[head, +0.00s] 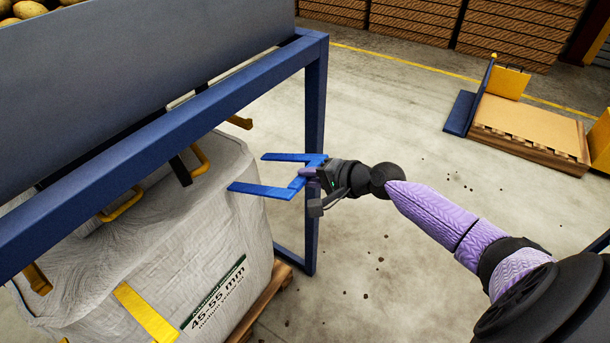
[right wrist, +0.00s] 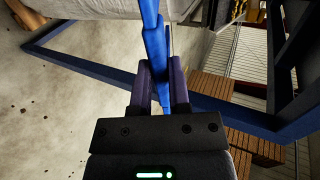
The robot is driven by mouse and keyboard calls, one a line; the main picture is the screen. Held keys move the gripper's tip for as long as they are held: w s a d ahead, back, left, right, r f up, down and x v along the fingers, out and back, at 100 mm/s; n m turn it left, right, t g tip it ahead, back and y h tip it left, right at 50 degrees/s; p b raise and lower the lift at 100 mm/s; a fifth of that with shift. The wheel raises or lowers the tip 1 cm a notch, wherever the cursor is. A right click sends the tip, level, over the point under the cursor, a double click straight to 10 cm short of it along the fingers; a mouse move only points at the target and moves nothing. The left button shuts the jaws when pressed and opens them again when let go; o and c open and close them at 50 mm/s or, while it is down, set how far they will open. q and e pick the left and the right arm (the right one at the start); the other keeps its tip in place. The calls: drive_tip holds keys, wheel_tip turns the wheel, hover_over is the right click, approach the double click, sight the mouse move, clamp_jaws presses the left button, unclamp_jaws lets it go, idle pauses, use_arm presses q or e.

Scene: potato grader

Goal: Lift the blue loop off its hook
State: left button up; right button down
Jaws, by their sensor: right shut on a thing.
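The blue loop (head: 262,189) is a flat U-shaped strap in the head view, its two legs pointing left toward the bulk bag. My right gripper (head: 308,172) is shut on the closed end of the loop, beside the blue frame post. In the right wrist view the loop (right wrist: 154,40) runs up and away from between the fingers of my right gripper (right wrist: 160,88). An ochre stub (head: 240,122), possibly a hook, sticks out under the frame's beam, apart from the loop. I cannot tell for sure which hook is the loop's own. My left gripper is out of view.
The white bulk bag (head: 190,235) stands on a pallet under the blue frame (head: 315,100), with yellow loops (head: 122,205) on its top. A grey hopper (head: 130,60) holds potatoes above. Open floor lies right; a platform (head: 530,125) stands far right.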

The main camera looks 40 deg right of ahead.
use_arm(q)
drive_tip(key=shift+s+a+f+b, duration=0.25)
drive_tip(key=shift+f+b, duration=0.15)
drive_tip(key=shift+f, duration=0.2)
use_arm(e)
drive_tip(key=shift+s+d+f, duration=0.1)
drive_tip(key=shift+s+f, duration=0.25)
drive_tip(key=shift+f, duration=0.5)
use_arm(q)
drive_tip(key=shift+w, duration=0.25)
use_arm(e)
drive_tip(key=shift+s+f, duration=0.1)
drive_tip(key=shift+f, duration=0.05)
drive_tip(key=c, duration=0.6)
unclamp_jaws()
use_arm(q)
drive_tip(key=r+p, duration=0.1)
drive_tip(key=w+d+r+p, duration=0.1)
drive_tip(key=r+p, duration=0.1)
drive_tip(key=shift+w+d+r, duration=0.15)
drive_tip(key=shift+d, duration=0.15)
use_arm(e)
drive_tip(key=v, duration=0.9)
drive_tip(key=shift+s+d+r, duration=0.15)
drive_tip(key=shift+s+r, duration=0.1)
drive_tip(key=shift+s, duration=0.05)
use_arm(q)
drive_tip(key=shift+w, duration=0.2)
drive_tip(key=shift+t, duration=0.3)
